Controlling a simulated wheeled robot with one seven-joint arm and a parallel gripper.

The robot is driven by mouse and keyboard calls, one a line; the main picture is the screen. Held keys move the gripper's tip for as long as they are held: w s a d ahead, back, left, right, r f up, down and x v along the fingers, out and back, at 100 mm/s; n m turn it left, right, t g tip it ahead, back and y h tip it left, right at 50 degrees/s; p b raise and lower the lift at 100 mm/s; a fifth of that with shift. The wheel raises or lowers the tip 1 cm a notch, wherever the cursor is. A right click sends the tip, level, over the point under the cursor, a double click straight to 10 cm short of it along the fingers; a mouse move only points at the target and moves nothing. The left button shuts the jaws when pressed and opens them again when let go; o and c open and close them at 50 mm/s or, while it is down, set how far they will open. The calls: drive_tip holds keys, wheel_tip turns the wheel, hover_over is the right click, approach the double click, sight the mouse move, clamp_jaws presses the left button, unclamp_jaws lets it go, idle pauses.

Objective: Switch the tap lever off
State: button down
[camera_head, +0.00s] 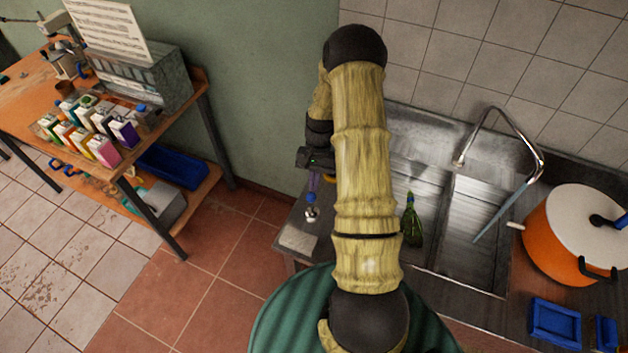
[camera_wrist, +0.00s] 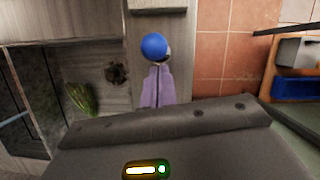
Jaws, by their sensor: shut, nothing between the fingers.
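A blue ball knob on a short shiny stem, which looks like the tap lever (camera_head: 310,197), stands on the counter left of the sink. It also shows in the wrist view (camera_wrist: 154,45), just beyond my fingertips. My gripper (camera_head: 315,184) has purple fingers, shut and empty, close to the knob. In the wrist view my gripper (camera_wrist: 157,68) overlaps the knob's lower edge; I cannot tell whether they touch. The lever's base is partly hidden by the fingers in the wrist view. A chrome tap spout (camera_head: 493,112) arches over the right basin.
A green bottle (camera_head: 411,222) is in the sink area right of my arm; it also shows in the wrist view (camera_wrist: 80,97). An orange pot (camera_head: 555,235) and blue trays (camera_head: 553,322) stand at the right. A workbench (camera_head: 190,95) with cartons is at the left.

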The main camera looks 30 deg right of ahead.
drive_tip(key=shift+a, duration=0.1)
drive_tip(key=shift+s+a+r+b, duration=0.1)
drive_tip(key=shift+s+a+b, duration=0.1)
drive_tip(key=shift+b, duration=0.15)
drive_tip(key=shift+d+t+h, duration=0.1)
drive_tip(key=shift+t+h, duration=0.2)
